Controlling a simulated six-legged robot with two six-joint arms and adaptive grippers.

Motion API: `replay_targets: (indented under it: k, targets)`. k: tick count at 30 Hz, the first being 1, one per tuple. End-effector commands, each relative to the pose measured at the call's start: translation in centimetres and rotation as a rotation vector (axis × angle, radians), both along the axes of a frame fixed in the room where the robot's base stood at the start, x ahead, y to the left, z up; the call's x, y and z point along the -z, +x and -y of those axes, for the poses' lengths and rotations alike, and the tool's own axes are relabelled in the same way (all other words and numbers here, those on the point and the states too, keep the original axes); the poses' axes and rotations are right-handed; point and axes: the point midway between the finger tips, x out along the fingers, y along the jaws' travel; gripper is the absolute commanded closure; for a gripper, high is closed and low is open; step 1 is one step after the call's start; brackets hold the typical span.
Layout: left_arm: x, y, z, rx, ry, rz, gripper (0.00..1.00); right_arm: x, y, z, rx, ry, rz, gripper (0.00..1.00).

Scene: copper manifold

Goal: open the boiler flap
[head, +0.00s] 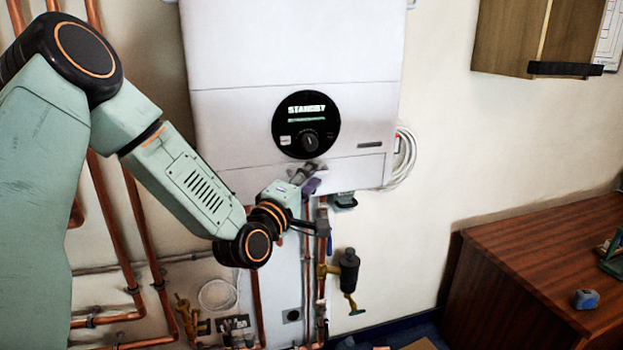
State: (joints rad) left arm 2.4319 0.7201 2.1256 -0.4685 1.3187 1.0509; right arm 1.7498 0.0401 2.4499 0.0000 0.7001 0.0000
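The white boiler (230,60) hangs on the wall at the top middle, with a round black display reading STANDBY (306,124). A seam crosses its front below the display. The lower front strip (350,171), which looks like the flap, sits flush with the front as far as I can see. My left gripper (312,174) is at the lower edge of this strip, left of the middle, and covers part of it. Its fingers are small and partly hidden, so I cannot tell whether they are open or touch the edge. My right gripper is not in view.
Copper pipes (109,225) run up the wall at left, and more pipes and valves hang below the boiler. A black filter (349,271) is at lower middle. A white coiled cable (404,152) hangs right of the boiler. A wooden desk (520,260) stands at right.

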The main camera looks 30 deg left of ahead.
Motion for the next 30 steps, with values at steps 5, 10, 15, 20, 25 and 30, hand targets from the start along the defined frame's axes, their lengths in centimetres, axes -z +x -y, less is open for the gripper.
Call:
replay_targets:
  k: [5,10,15,20,25,30]
  targets:
    - [0.01,0.02,-0.02,-0.001,0.0,0.0,0.68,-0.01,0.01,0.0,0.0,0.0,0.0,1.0]
    - [0.02,0.01,-0.02,0.0,0.0,0.0,0.79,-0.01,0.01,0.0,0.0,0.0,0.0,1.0]
    - [0.02,0.0,-0.02,0.0,0.0,0.0,0.93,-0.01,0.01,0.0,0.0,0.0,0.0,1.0]
    - [0.0,0.0,-0.02,-0.001,0.0,0.0,1.0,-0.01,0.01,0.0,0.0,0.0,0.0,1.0]
    - [0.0,0.0,-0.1,-0.003,0.0,0.0,1.0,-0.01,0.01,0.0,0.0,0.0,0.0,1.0]
    - [-0.01,0.0,-0.14,-0.005,-0.001,0.001,1.0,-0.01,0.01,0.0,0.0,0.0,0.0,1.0]
